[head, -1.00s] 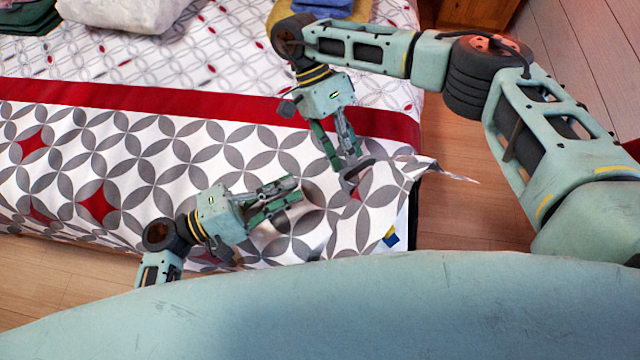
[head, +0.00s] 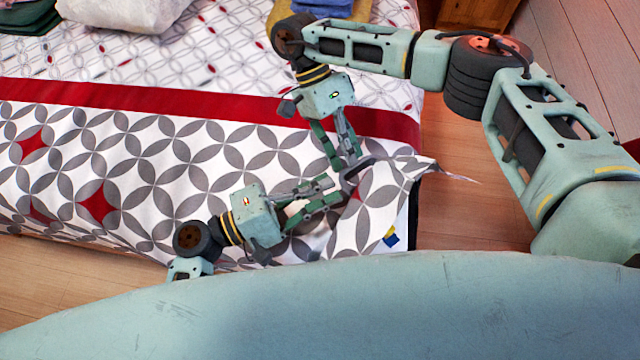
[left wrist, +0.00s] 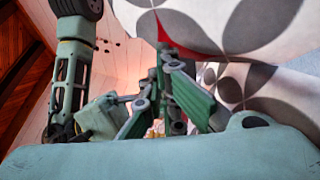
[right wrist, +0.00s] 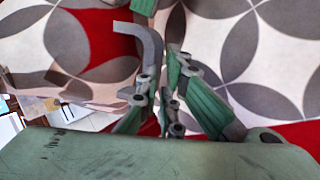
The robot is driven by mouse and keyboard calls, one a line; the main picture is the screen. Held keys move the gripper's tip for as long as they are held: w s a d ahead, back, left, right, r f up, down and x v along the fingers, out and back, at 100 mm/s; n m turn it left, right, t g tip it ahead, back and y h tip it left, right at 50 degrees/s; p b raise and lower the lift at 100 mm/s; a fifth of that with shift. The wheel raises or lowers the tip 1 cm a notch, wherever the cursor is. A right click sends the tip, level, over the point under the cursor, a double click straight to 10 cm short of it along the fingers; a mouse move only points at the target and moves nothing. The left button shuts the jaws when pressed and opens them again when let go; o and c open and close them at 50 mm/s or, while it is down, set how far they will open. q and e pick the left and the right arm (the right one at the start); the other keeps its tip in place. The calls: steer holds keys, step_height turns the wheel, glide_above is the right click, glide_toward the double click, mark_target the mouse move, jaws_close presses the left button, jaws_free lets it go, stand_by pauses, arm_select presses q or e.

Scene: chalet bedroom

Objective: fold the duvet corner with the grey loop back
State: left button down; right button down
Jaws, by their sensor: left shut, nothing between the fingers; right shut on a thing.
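The duvet (head: 150,150) is white with grey petal shapes, red diamonds and a red band, and lies across the bed. Its near right corner (head: 380,205) is lifted and creased, with a fold beside my grippers. My right gripper (head: 349,165) points down at this corner and is shut on the grey loop (head: 360,163). The loop shows as a grey bent strap in the right wrist view (right wrist: 148,45). My left gripper (head: 334,190) is shut and empty, just left of the lifted corner and below my right gripper. Patterned cloth hangs close to it in the left wrist view (left wrist: 250,85).
A blue and yellow patch (head: 391,238) shows under the corner at the bed's side. Folded blue (head: 325,8), white (head: 125,12) and dark green (head: 28,17) cloths lie farther back on the bed. Wooden floor (head: 465,215) is clear to the right.

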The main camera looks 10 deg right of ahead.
arm_select(q)
steer(key=shift+s+d+r+m, duration=0.15)
steer(key=shift+s+d+m, duration=0.25)
steer(key=shift+s, duration=0.2)
arm_select(e)
steer(key=shift+x, duration=0.9)
steer(key=c, duration=1.9)
jaws_free()
steer(key=shift+c, duration=0.2)
arm_select(q)
steer(key=shift+s+d+r, duration=0.15)
steer(key=shift+s+d, duration=0.05)
steer(key=shift+s, duration=0.05)
arm_select(e)
steer(key=shift+o, duration=0.7)
steer(key=shift+s+r, duration=0.1)
steer(key=shift+s, duration=0.1)
arm_select(q)
steer(key=v, duration=1.2)
steer(key=shift+w+a, duration=0.2)
steer(key=shift+w, duration=0.1)
arm_select(e)
steer(key=v, duration=1.2)
